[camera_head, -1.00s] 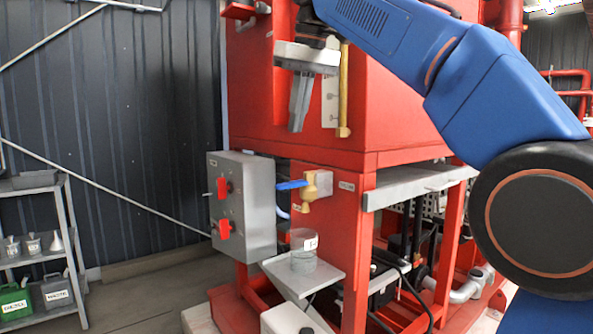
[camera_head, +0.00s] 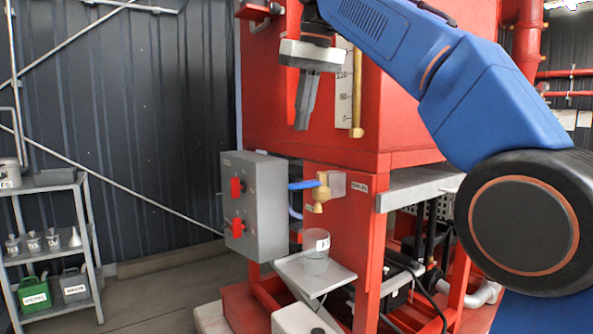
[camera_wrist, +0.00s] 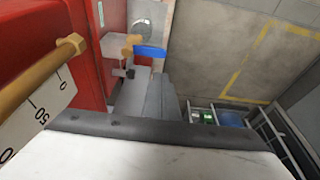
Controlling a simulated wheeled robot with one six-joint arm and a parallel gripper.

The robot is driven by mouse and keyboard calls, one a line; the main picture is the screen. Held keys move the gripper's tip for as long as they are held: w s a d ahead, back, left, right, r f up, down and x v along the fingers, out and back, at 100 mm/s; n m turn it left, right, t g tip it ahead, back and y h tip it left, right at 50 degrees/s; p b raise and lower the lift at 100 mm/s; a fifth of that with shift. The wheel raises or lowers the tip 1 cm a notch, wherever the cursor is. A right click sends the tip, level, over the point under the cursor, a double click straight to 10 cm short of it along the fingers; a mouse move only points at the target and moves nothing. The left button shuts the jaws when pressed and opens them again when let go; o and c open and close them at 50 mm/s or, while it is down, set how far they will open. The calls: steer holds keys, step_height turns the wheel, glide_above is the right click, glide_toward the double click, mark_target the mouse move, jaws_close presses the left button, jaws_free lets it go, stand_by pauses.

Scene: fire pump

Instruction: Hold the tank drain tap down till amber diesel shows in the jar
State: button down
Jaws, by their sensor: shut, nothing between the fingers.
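The tank drain tap (camera_head: 320,194) is brass, with a blue lever (camera_head: 303,185) pointing left, on the red frame below the tank. Both show in the wrist view, the brass body (camera_wrist: 130,42) beside the blue lever (camera_wrist: 150,52). A clear jar (camera_head: 316,257) with a white label stands upright below the tap on a small grey shelf (camera_head: 338,276). Its lower part looks greyish; I see no amber in it. My gripper (camera_head: 302,126) is shut and empty, fingers pointing down, above the tap and apart from the lever. The fingers also show in the wrist view (camera_wrist: 150,98).
A grey control box (camera_head: 262,205) with red switches sits left of the tap. A sight gauge (camera_head: 344,90) with a brass tube stands right of my gripper. A shelf rack (camera_head: 52,258) with cans stands at far left. A white container (camera_head: 303,320) is below the jar shelf.

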mark_target(293, 185)
steer(key=x, duration=0.8)
steer(key=s+x, duration=0.1)
steer(key=x, duration=0.3)
steer(key=shift+d+f, duration=0.35)
steer(key=shift+f, duration=0.05)
steer(key=shift+s+a+f+t+h, duration=0.25)
steer(key=shift+a+f+t+h, duration=0.15)
steer(key=shift+f+t+h, duration=0.45)
steer(key=shift+f+n+t+h, duration=0.35)
steer(key=shift+f+h, duration=0.3)
steer(key=shift+h, duration=0.4)
